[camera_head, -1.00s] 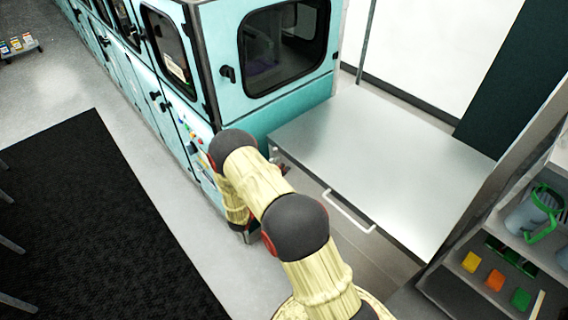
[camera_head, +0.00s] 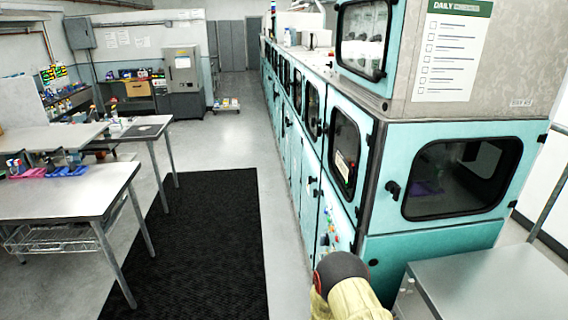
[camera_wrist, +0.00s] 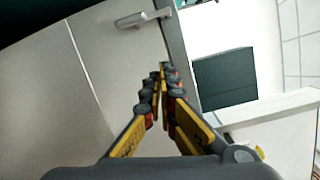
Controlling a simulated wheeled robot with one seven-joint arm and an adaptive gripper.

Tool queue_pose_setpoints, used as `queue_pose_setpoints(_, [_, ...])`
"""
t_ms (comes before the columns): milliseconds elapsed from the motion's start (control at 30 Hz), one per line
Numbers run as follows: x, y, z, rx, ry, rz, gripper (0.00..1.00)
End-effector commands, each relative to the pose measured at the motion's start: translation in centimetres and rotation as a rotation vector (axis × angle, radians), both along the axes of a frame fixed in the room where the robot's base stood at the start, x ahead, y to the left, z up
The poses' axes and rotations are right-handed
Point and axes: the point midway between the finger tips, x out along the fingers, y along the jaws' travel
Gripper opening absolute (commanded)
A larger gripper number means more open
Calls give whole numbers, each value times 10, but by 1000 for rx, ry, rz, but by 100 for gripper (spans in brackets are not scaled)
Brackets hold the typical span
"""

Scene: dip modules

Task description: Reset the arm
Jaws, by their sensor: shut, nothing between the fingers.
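My gripper (camera_wrist: 162,72) shows in the wrist view, with its yellow and grey fingers meeting at the tips. It is shut and holds nothing. In the wrist view it points towards a pale grey panel with a light handle (camera_wrist: 143,18). In the head view only part of my arm shows, in a cream cover with a dark joint, at the bottom in front of the teal machine (camera_head: 437,248). My gripper is outside the head view.
A bare metal table (camera_head: 500,285) stands at the lower right beside the machine. A black mat (camera_head: 205,245) lies on the open floor to the left. Workbenches (camera_head: 65,195) with small trays stand at the far left. A dark panel (camera_wrist: 224,80) shows in the wrist view.

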Motion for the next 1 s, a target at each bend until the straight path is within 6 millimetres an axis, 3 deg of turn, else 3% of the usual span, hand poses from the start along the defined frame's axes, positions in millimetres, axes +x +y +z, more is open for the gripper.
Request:
queue_pose_setpoints(167, [-60, -10, -27, 143, -182, -181, 0])
queue_pose_setpoints(267, [-96, -11, -27, 208, -318, -319, 0])
queue_pose_setpoints(467, [-149, 3, -2, 315, -667, -616, 0])
queue_pose_setpoints(600, [-177, 23, 21, 371, -935, -828, 0])
queue_pose_setpoints(800, [-205, 65, 59, 442, -1336, -1152, 0])
queue_pose_setpoints(1000, [-219, 108, 95, 502, -1673, -1455, 0])
